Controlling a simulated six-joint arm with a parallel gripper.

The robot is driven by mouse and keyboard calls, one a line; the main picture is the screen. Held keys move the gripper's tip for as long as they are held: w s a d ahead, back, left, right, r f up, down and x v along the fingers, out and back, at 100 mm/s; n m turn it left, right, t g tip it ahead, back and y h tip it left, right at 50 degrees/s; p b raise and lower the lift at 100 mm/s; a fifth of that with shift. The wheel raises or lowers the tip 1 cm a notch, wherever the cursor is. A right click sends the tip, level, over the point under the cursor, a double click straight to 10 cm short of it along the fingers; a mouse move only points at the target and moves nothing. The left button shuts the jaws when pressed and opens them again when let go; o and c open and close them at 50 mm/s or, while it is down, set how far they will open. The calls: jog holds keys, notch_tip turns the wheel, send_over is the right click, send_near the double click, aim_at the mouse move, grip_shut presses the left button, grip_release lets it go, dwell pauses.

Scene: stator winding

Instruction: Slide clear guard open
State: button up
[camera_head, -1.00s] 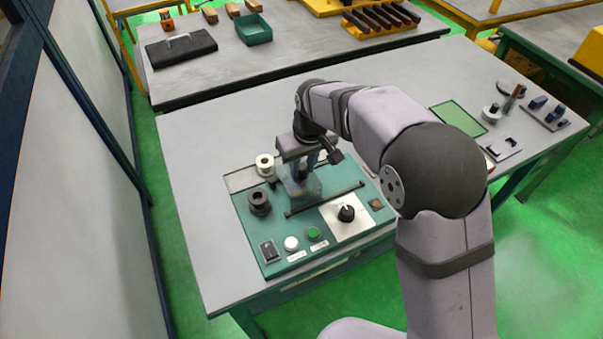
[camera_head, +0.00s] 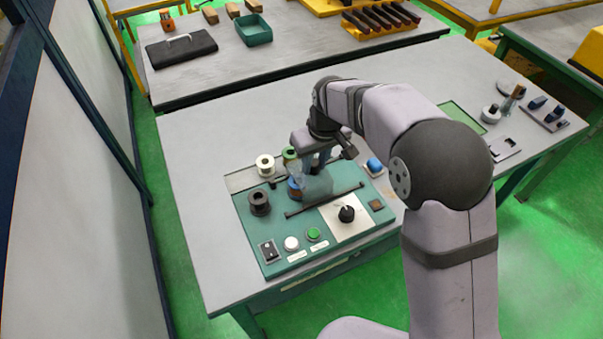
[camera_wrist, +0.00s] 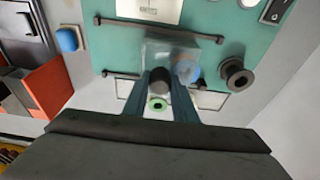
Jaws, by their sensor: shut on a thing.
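The clear guard (camera_head: 318,187) is a see-through box on the green machine panel, beside a dark rail (camera_head: 335,196). In the wrist view the guard (camera_wrist: 165,50) stands just beyond my fingertips. My gripper (camera_head: 312,168) is above the panel, shut on the guard's dark round knob; the wrist view shows the knob (camera_wrist: 159,82) between the fingers of my gripper (camera_wrist: 160,98). A blue round part (camera_wrist: 187,70) sits at the guard's side, partly seen through it. In the head view my gripper hides part of the guard.
A black spool (camera_head: 259,203) and a white spool (camera_head: 265,165) stand left of the guard. A green spool (camera_head: 289,155) is behind it. A black knob (camera_head: 346,213) and push buttons are in front. A blue-topped object (camera_head: 374,166) lies to the right.

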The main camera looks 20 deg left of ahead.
jog(key=shift+w+d+f+p, duration=0.25)
jog(key=shift+w+d+p, duration=0.15)
jog(key=shift+w+d, duration=0.85)
jog(key=shift+w+d+f+p, duration=0.2)
jog(key=shift+w+d+p, duration=0.15)
jog(key=shift+w+d, duration=0.9)
jog(key=o, duration=0.8)
jog(key=shift+s+d, duration=0.2)
jog(key=shift+r, duration=0.1)
jog(key=shift+w+a+r+p, duration=0.1)
jog(key=shift+w+r+p, duration=0.05)
jog(key=shift+r+p, duration=1.3)
jog(key=shift+w+a+r+p, duration=0.1)
jog(key=shift+r+p, duration=0.95)
jog(key=shift+r, duration=0.7)
jog(key=shift+d, duration=0.1)
